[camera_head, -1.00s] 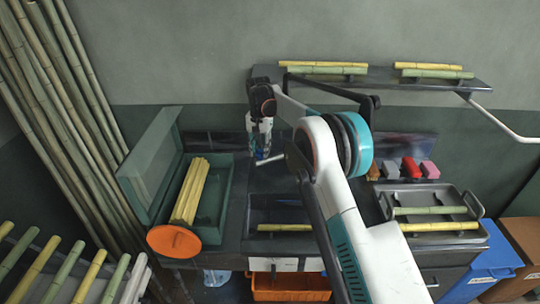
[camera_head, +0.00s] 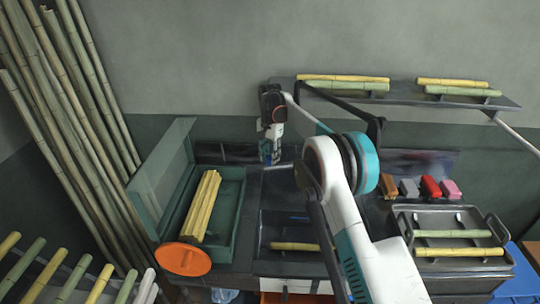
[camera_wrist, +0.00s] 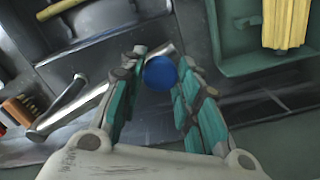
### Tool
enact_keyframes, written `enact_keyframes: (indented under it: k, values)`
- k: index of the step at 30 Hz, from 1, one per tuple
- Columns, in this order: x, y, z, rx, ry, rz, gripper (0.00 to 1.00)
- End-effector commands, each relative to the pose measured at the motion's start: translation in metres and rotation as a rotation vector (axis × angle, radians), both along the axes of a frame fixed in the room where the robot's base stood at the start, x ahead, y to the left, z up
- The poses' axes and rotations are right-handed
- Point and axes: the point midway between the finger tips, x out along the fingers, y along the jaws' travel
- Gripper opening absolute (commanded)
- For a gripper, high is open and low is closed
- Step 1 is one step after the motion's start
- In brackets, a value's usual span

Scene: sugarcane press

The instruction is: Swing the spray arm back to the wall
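The spray arm is a shiny metal tube with a round blue knob; the tube (camera_wrist: 75,110) crosses the left half of the wrist view, and the knob (camera_wrist: 160,73) shows at its end. In the head view the short tube (camera_head: 280,167) lies low behind the counter's sink. My gripper (camera_head: 269,160) points down over the tube's left end.
A green open bin (camera_head: 232,215) with yellow cane stands left, with an orange disc (camera_head: 182,259) in front. A wall shelf (camera_head: 410,95) with cane is above right. Coloured blocks (camera_head: 430,187) and a grey tray (camera_head: 400,215) are at right. Tall canes lean at far left.

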Motion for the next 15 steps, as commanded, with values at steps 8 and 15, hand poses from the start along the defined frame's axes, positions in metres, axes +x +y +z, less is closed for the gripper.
enact_keyframes:
  k: [8,15]
  values:
    - [-0.0001,0.0001,0.0001,0.0,0.0,0.001,0.51]
    - [0.0001,-0.0001,0.0063,0.0,0.0,0.001,0.51]
